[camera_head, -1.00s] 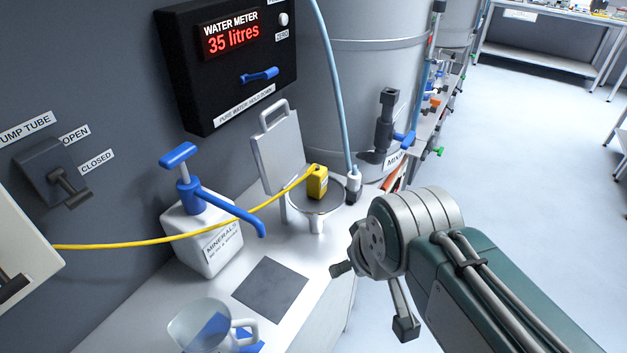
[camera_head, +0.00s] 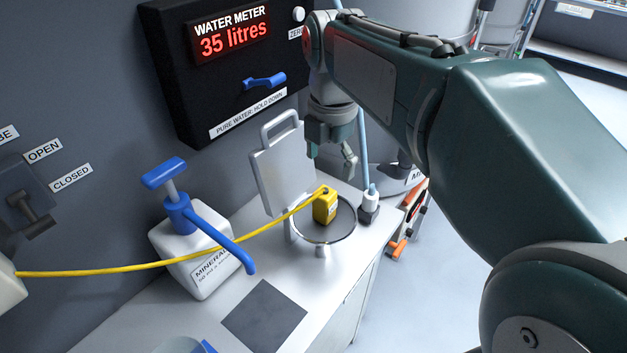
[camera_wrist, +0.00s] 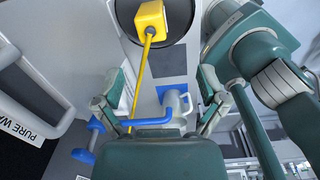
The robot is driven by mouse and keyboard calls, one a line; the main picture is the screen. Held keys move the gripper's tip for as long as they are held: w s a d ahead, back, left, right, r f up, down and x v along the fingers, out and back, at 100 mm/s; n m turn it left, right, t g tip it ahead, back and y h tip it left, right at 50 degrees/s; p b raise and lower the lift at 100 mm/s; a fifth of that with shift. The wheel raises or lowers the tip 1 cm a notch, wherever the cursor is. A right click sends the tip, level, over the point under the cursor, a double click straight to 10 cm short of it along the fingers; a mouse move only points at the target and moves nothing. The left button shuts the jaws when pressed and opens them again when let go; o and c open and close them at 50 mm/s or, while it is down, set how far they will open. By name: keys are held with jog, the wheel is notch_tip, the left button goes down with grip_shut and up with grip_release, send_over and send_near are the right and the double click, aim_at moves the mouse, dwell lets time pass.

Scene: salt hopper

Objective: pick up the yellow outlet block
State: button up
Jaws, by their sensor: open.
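A metal lid (camera_head: 277,172) stands upright behind the dish. A white minerals bottle with a blue pump (camera_head: 200,250) stands to the left. A pale blue hose (camera_head: 364,160) ends right of the dish. A dark mat (camera_head: 264,315) lies in front. The water meter (camera_head: 215,75) is on the wall.

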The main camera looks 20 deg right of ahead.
aim_at(325, 192)
jog(key=shift+w+d+n, duration=0.35)
jog(key=shift+w+n, duration=0.35)
jog(key=f, duration=0.2)
jog(key=a+f, duration=0.1)
jog(key=f, duration=0.1)
jog(key=shift+s+a+f, duration=0.1)
jog(key=shift+a+f, duration=0.05)
jog(key=shift+f, duration=0.25)
jog(key=f, duration=0.3)
jog(key=d+f, duration=0.1)
jog(key=f, duration=0.1)
jog(key=shift+a+f, duration=0.2)
jog(key=shift+f, duration=0.25)
jog(key=shift+a, duration=0.2)
jog(key=shift+d, duration=0.15)
grip_shut()
